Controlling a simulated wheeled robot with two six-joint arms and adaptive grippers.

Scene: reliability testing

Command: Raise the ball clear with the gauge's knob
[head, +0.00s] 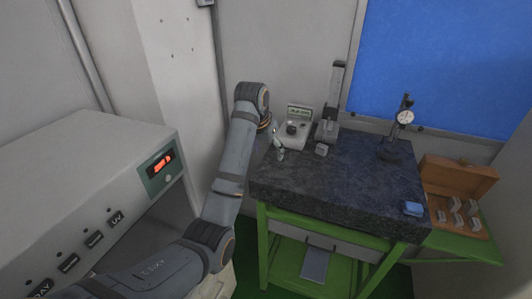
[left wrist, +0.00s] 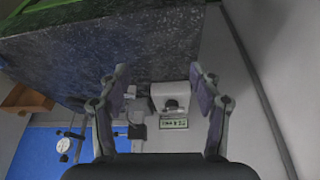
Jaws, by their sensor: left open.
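My left gripper (head: 278,146) is at the left back edge of the dark stone plate (head: 345,190), beside a pale instrument (head: 293,137) with a dark round knob and a lit display. In the left wrist view my left gripper (left wrist: 160,85) is open with nothing between its fingers. There the pale instrument (left wrist: 168,92) lies beyond the gap, with its knob (left wrist: 171,104) and display (left wrist: 173,124) facing up. A dial gauge (head: 405,117) on a post stands at the plate's back right. It also shows in the left wrist view (left wrist: 63,145). I cannot make out a ball. My right gripper is out of view.
A column stand (head: 333,105) stands just right of the pale instrument, with a small grey block (head: 321,150) in front. A blue item (head: 414,209) lies near the plate's right corner. An open wooden case (head: 435,184) stands at right. A cabinet (head: 90,180) fills the left. The plate's middle is clear.

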